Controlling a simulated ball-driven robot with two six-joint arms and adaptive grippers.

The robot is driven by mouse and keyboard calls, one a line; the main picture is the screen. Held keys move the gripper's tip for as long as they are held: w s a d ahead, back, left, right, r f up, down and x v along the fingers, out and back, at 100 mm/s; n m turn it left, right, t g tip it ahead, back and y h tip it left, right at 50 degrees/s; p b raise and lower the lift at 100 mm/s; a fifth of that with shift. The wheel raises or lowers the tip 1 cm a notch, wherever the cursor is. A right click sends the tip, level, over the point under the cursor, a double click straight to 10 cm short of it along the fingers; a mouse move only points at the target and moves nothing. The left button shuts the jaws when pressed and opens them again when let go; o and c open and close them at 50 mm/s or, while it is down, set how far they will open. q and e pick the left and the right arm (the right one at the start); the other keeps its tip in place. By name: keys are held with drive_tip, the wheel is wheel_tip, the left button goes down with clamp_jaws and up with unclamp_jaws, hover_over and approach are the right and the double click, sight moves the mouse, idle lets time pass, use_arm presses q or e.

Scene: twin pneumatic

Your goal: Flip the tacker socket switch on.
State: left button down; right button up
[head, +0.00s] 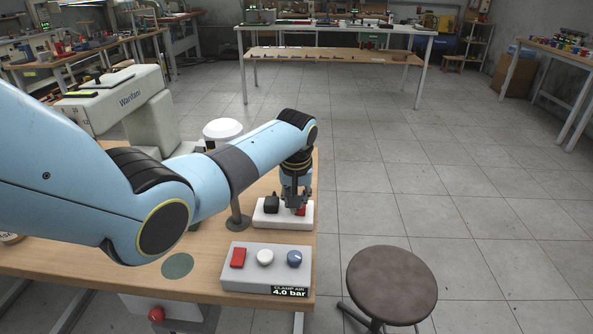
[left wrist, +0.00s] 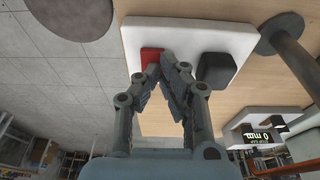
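The white tacker socket (head: 262,221) lies on the wooden bench near its right edge. It carries a black plug (head: 271,204) and a red switch (head: 301,210). My left gripper (head: 295,203) points down over the switch end and partly covers the switch. In the left wrist view the socket plate (left wrist: 188,33), the red switch (left wrist: 150,54) and the black plug (left wrist: 216,68) show clearly. There the left fingertips (left wrist: 160,64) come together, empty, right at the switch; whether they touch it I cannot tell. The switch's rocker position is unclear. My right gripper is out of view.
A grey control box (head: 265,275) with a red switch, two knobs and a "4.0 bar" display stands in front of the socket. A grey post base (head: 238,222) stands left of the socket. A brown stool (head: 392,285) is right of the bench, with open floor beyond.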

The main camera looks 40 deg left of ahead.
use_arm(q)
drive_tip(key=p+v, duration=0.1)
drive_tip(key=v, duration=0.1)
drive_tip(key=p+v, duration=0.1)
drive_tip(key=v, duration=0.1)
drive_tip(key=shift+w+r+p, duration=0.2)
drive_tip(key=shift+r+p, duration=0.15)
drive_tip(key=shift+p, duration=0.05)
drive_tip(key=s+v, duration=0.1)
drive_tip(key=v, duration=0.7)
drive_tip(key=shift+r, duration=0.15)
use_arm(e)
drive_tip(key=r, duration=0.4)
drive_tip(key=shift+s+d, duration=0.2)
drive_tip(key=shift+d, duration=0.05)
use_arm(q)
drive_tip(key=shift+d, duration=0.2)
drive_tip(key=m+b, duration=0.2)
drive_tip(key=m, duration=0.4)
drive_tip(key=m+t+b, duration=0.1)
drive_tip(key=m+b, duration=0.2)
drive_tip(key=m, duration=0.3)
drive_tip(key=w+m+b, duration=0.1)
drive_tip(key=m+b, duration=0.1)
drive_tip(key=m, duration=0.4)
drive_tip(key=shift+d+r+y+b, duration=0.3)
drive_tip(key=shift+y, duration=0.1)
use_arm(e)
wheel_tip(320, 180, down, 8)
